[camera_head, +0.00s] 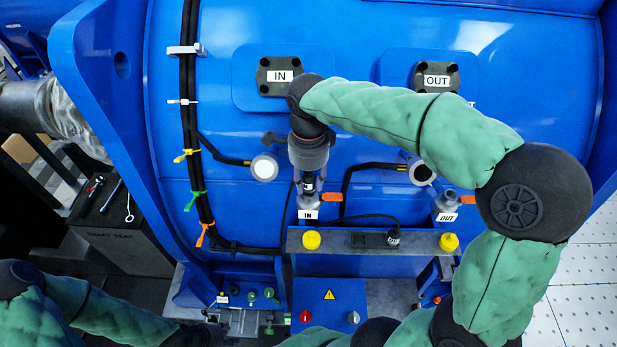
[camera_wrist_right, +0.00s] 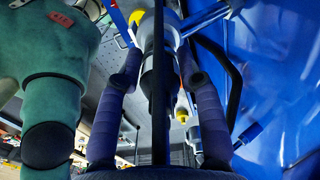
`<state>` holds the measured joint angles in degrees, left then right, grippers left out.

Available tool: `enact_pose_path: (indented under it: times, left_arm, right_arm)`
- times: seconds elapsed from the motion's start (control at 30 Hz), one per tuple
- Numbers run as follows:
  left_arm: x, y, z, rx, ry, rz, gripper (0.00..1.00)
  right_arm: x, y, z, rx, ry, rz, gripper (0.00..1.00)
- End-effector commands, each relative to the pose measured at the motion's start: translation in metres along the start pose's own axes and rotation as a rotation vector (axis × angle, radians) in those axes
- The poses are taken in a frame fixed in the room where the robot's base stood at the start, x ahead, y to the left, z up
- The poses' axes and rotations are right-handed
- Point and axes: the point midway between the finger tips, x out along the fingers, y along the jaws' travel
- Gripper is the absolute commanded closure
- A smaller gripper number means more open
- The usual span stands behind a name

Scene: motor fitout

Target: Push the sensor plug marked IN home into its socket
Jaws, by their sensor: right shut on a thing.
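The IN socket (camera_head: 308,200) is a grey upright fitting with a white IN label, at the centre of the head view. A dark sensor plug (camera_head: 309,183) stands upright at its top; I cannot tell how deep it sits. My right gripper (camera_head: 308,176) reaches down from above and is shut on the plug, partly hiding it. In the right wrist view the plug's grey and black body (camera_wrist_right: 157,85) runs between the two fingers of my right gripper (camera_wrist_right: 158,78). My left gripper (camera_head: 208,335) is low at the left, dark and small, its fingers unclear.
An orange handle (camera_head: 332,197) sits right beside the IN socket. The OUT fitting (camera_head: 446,205) stands further right. A grey shelf (camera_head: 350,243) with yellow caps (camera_head: 311,240) lies below. Black cables (camera_head: 189,140) run down the left of the blue motor housing (camera_head: 340,50).

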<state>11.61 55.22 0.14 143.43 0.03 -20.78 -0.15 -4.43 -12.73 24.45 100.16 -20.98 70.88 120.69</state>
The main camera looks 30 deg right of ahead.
Motion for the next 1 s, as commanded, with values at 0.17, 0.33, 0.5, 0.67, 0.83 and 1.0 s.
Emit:
enact_pose_path:
  times: [0.17, 0.33, 0.5, 0.67, 0.83, 1.0]
  left_arm:
    - [0.003, -0.001, 0.0, 0.0, 0.0, 0.0, 0.6]
    - [0.006, -0.002, 0.0, 0.0, 0.0, 0.0, 0.6]
    - [0.008, -0.003, 0.0, 0.0, 0.0, 0.0, 0.6]
    - [0.011, -0.004, 0.0, 0.0, 0.0, 0.0, 0.6]
    - [0.011, -0.004, 0.0, 0.0, 0.0, 0.0, 0.6]
    - [0.011, -0.004, 0.0, 0.0, 0.0, 0.0, 0.6]
  right_arm:
    - [0.005, 0.0, 0.0, 0.0, 0.0, 0.0, 0.96]
    - [0.008, 0.0, 0.0, 0.0, 0.0, 0.0, 0.96]
    - [0.012, 0.0, 0.0, 0.0, 0.0, -0.001, 0.96]
    - [0.015, 0.0, 0.0, 0.0, 0.0, -0.001, 0.96]
    - [0.016, 0.0, 0.0, 0.0, 0.0, -0.001, 0.43]
    - [0.016, 0.0, 0.0, 0.0, 0.0, -0.001, 0.36]
